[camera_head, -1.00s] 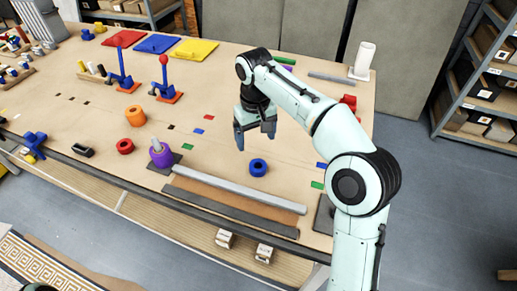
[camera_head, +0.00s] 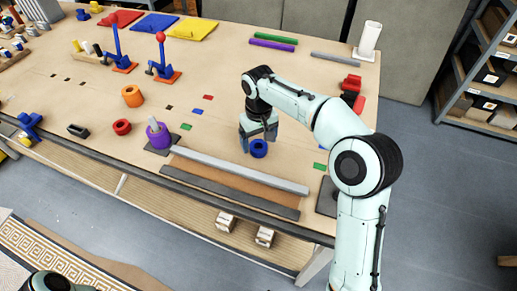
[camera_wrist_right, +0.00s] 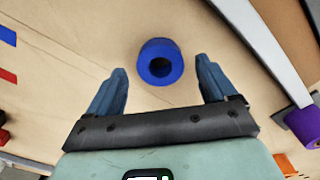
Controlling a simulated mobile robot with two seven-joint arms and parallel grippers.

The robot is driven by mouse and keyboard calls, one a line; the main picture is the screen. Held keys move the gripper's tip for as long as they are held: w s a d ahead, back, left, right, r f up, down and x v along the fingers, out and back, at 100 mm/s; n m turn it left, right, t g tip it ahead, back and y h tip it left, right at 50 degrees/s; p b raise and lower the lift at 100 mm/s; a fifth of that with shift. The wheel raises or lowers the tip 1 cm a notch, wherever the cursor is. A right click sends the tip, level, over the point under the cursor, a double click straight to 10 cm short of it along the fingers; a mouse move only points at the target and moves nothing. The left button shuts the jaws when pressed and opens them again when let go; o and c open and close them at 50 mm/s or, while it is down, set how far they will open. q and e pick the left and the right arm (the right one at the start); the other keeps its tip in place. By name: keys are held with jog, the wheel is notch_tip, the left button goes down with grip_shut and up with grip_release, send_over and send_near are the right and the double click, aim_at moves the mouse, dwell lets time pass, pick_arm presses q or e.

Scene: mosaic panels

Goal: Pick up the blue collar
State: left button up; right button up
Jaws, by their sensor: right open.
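The blue collar (camera_head: 259,149) is a short thick ring that rests on the wooden table, left of my right arm's big elbow joint. My right gripper (camera_head: 258,143) is above and just behind it, pointing down, with its fingers apart. In the right wrist view the collar (camera_wrist_right: 160,62) lies ahead of and between the two fingertips of the open gripper (camera_wrist_right: 161,78), and its dark hole faces the camera. Nothing is between the fingers' pads. My left gripper does not show in these views.
A grey bar (camera_head: 240,171) runs along the table just in front of the collar. Table around the blue collar is bare.

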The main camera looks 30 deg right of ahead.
jog(key=shift+f, duration=0.85)
jog(key=c, duration=1.4)
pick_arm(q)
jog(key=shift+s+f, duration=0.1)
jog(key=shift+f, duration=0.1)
pick_arm(e)
jog(key=shift+c, duration=0.2)
jog(key=shift+r, duration=0.15)
jog(key=shift+r, duration=0.65)
pick_arm(q)
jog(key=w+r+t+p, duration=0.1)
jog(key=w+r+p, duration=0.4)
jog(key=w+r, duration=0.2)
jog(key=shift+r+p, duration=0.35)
jog(key=shift+p, duration=0.05)
pick_arm(e)
notch_tip(320, 180, up, 26)
jog(key=shift+f, duration=0.25)
